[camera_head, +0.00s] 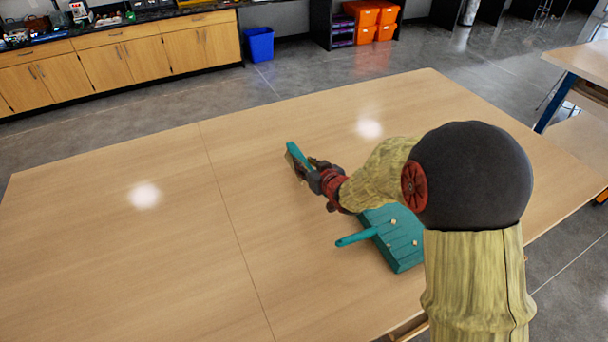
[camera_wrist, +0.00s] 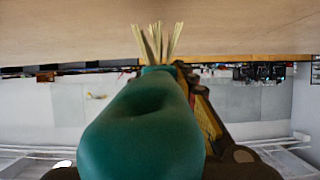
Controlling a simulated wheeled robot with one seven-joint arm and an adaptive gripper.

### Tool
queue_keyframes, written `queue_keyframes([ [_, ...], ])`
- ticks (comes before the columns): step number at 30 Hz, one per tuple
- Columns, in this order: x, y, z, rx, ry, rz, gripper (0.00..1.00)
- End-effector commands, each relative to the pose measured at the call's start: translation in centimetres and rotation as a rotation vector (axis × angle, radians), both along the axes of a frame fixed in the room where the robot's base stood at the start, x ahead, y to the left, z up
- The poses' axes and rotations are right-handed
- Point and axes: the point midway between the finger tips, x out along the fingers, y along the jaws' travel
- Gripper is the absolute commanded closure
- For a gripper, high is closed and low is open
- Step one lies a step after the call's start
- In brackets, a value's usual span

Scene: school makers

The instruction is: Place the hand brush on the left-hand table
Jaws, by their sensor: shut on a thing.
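My gripper (camera_head: 308,172) is shut on the hand brush (camera_head: 295,153), which has a teal back and pale bristles. In the head view the brush is over the wooden table (camera_head: 400,110), right of the seam. Whether it touches the tabletop cannot be told. In the wrist view the brush (camera_wrist: 145,130) fills the middle, its teal handle near the camera and its bristles pointing up in the picture. The left-hand table (camera_head: 110,220), left of the seam, is bare.
A teal dustpan (camera_head: 400,255) with a handle lies on the right-hand table, partly hidden by my arm. Low wooden cabinets (camera_head: 130,60), a blue bin (camera_head: 259,44) and orange boxes (camera_head: 372,20) stand at the back. Another table (camera_head: 588,60) stands at the right.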

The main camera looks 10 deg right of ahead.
Motion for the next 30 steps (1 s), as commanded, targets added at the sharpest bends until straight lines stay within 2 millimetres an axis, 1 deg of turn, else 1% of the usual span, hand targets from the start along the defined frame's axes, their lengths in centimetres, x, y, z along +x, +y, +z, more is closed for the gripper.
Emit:
queue_keyframes([
  [5,0.8,0.2,-0.8,0.000,-0.002,0.001,1.00],
  [7,1.1,0.4,-1.7,0.000,0.000,0.002,1.00],
  [9,1.0,0.3,-2.9,0.000,0.001,0.001,1.00],
  [12,1.0,0.3,-4.0,0.000,-0.002,0.000,1.00],
  [20,1.1,0.3,-4.0,-0.001,-0.004,0.001,1.00],
  [30,1.0,0.3,-5.1,-0.001,-0.001,0.000,1.00],
])
